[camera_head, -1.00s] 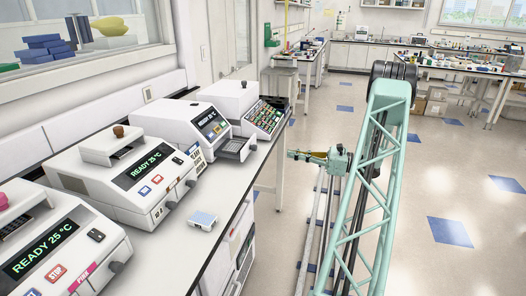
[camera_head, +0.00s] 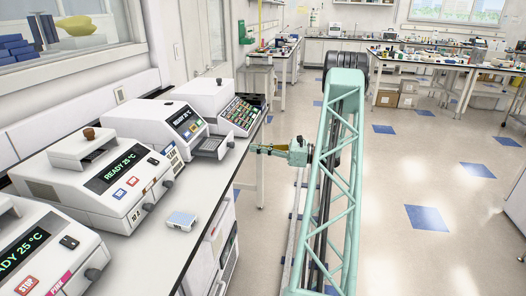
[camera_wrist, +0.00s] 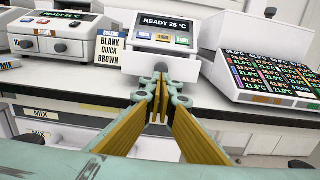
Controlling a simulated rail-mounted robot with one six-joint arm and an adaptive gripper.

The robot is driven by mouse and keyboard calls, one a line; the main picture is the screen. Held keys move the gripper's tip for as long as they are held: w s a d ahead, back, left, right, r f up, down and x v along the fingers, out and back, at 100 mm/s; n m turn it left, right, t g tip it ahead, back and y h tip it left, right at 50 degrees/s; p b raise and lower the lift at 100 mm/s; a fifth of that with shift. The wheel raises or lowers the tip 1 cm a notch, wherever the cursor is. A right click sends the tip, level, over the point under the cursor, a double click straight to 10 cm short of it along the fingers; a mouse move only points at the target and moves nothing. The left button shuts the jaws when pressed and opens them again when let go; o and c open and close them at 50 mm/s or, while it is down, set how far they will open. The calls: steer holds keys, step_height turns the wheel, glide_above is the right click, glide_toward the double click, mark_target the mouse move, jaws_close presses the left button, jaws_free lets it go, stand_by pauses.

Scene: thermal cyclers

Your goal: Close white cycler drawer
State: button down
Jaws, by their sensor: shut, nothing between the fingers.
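The white cycler (camera_head: 172,121) stands on the bench, with a dark READY 25 °C display. Its drawer (camera_head: 212,146) sticks out of the front toward the aisle. In the wrist view the cycler (camera_wrist: 135,42) is straight ahead, and the front of its drawer (camera_wrist: 163,68) shows just beyond my fingertips. My gripper (camera_head: 254,149) is shut and empty, off the bench's aisle edge and to the right of the drawer. In the wrist view its yellow-padded fingers (camera_wrist: 160,92) meet in front of the drawer. I cannot tell whether they touch it.
A device with a colourful panel (camera_wrist: 275,75) is close on the right in the wrist view. The aisle floor (camera_head: 410,170) is open.

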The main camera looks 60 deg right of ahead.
mark_target(234, 146)
steer(key=shift+b+x, duration=0.6)
steer(key=shift+x, duration=2.85)
